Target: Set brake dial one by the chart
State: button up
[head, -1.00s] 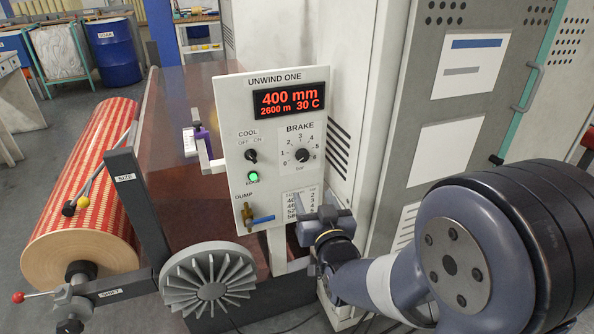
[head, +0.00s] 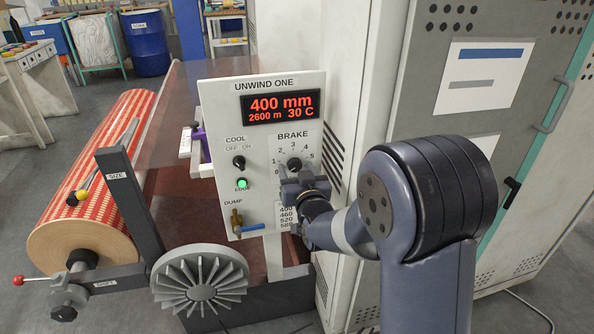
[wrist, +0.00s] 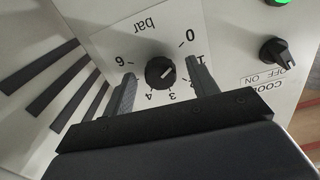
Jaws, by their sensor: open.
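The brake dial (head: 294,164) is a black knob with a numbered scale under the word BRAKE on the white UNWIND ONE panel (head: 215,100). In the wrist view the dial (wrist: 160,72) appears upside down, its white mark pointing right, roughly toward the 0–1 side. My gripper (head: 291,176) is open just below and in front of the dial. In the wrist view its fingers stand either side of the knob with gaps, apparently not touching. The red display (head: 280,106) reads 400 mm, 2600 m, 30 C.
The cool switch (head: 239,161), a lit green lamp (head: 241,184) and the dump valve (head: 238,222) sit left of the dial. A grey finned wheel (head: 200,280) stands below left. A grey cabinet (head: 480,120) is at right. A striped roll (head: 95,180) lies left.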

jog(key=shift+c, duration=0.5)
jog(key=c, duration=0.9)
jog(key=shift+f+m+b, duration=0.15)
jog(key=shift+m+b, duration=0.15)
jog(key=shift+b, duration=0.3)
jog(key=m+b, duration=0.1)
jog(key=b, duration=0.1)
jog(key=shift+f+m+b, duration=0.1)
jog(key=shift+m+b, duration=0.25)
jog(key=shift+m, duration=0.05)
jog(key=m+b, duration=0.5)
jog(key=b, duration=0.1)
jog(key=shift+a, duration=0.1)
jog(key=m+b, duration=0.5)
jog(key=b, duration=0.1)
jog(key=shift+m, duration=0.3)
jog(key=shift+r+m+b, duration=0.25)
jog(key=shift+m+b, duration=1.05)
jog(key=shift+m, duration=0.1)
jog(key=shift+r, duration=0.1)
